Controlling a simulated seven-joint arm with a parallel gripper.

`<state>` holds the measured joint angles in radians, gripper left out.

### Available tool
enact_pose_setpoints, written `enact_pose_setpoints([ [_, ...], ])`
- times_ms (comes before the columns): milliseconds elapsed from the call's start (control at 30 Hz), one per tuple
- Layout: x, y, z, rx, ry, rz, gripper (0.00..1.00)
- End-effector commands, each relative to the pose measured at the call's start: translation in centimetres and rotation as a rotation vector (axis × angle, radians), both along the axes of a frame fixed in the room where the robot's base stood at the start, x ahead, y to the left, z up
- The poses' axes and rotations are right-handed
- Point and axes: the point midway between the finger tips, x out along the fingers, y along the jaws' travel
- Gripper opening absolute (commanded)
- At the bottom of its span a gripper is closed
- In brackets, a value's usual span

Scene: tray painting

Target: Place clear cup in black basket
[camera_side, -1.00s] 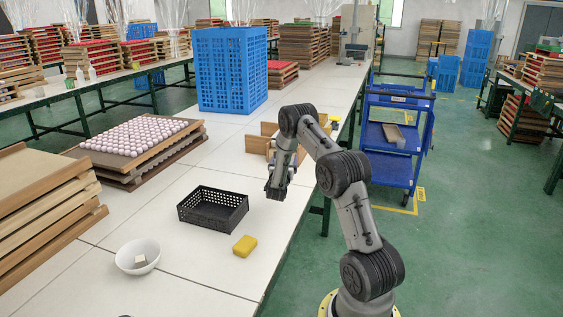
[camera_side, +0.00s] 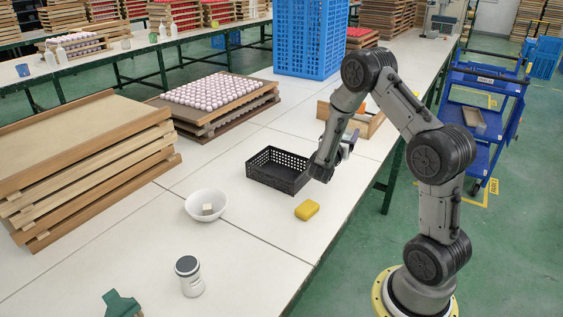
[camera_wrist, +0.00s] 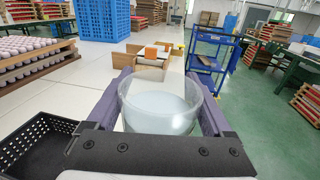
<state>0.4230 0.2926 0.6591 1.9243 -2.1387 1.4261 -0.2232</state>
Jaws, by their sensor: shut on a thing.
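The clear cup (camera_wrist: 160,108) is between the two fingers of my gripper (camera_wrist: 158,82) in the wrist view, and the gripper is shut on it. The cup looks upright, with its mouth open to the top. In the side view my gripper (camera_side: 345,148) is just right of the black basket, and the arm mostly hides the cup there. The black basket (camera_side: 264,176) is on the white table, with mesh sides and no contents that I can see. In the wrist view the basket (camera_wrist: 22,138) is at the lower left, beside the cup.
A yellow sponge (camera_side: 307,210) lies in front of the basket. A white jar with a dark lid (camera_side: 190,279) and a green item (camera_side: 121,304) are nearer. A wooden box (camera_side: 368,122) stands behind my gripper.

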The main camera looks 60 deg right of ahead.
Motion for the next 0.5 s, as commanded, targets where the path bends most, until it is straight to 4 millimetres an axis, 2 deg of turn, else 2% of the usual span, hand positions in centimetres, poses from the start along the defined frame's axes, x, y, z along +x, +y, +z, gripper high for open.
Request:
enact_pose_setpoints([
  [33, 0.9, 2.3, 1.0, -0.003, -0.005, 0.033, 0.12],
  [200, 2.5, 7.6, 2.8, -0.002, -0.004, 0.12, 0.12],
  [333, 3.9, 10.4, 3.8, -0.002, -0.002, 0.187, 0.12],
  [500, 5.1, 11.7, 4.1, 0.0, -0.001, 0.228, 0.12],
])
